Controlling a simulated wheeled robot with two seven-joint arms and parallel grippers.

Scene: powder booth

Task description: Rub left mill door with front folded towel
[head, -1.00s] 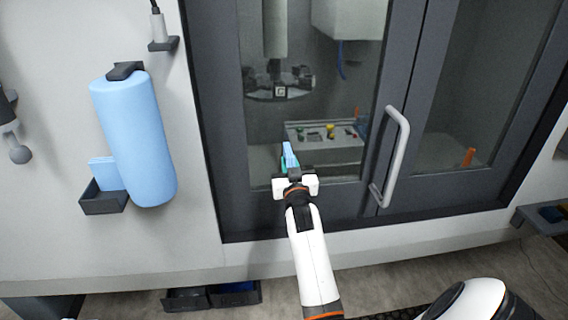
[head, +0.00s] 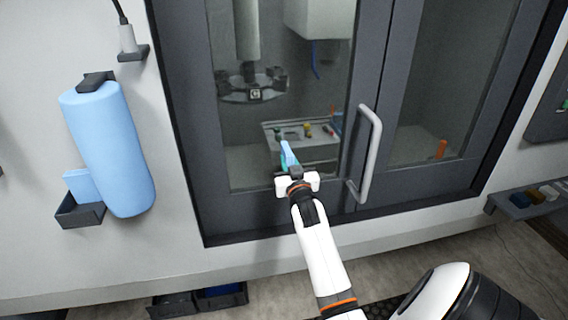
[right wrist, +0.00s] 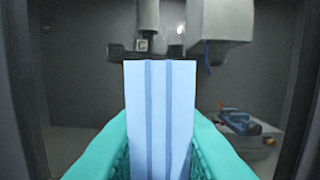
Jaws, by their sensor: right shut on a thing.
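The left mill door (head: 225,150) is a dark grey frame with a large window, shut, with machine parts visible through the glass. My right gripper (head: 292,168) is in front of the lower part of that window. It is shut on a light blue folded towel (head: 288,154). In the right wrist view the towel (right wrist: 160,115) stands upright between the teal finger pads (right wrist: 160,150), its folded layers showing as stripes. The glass lies beyond the towel's far end; I cannot tell whether they touch. My left gripper is not in view.
A pale vertical handle (head: 370,155) stands right of my gripper. A blue roll (head: 108,150) hangs on the white wall at left, beside a dark holder (head: 80,213) with another blue cloth. A shelf (head: 530,200) with small items is at right.

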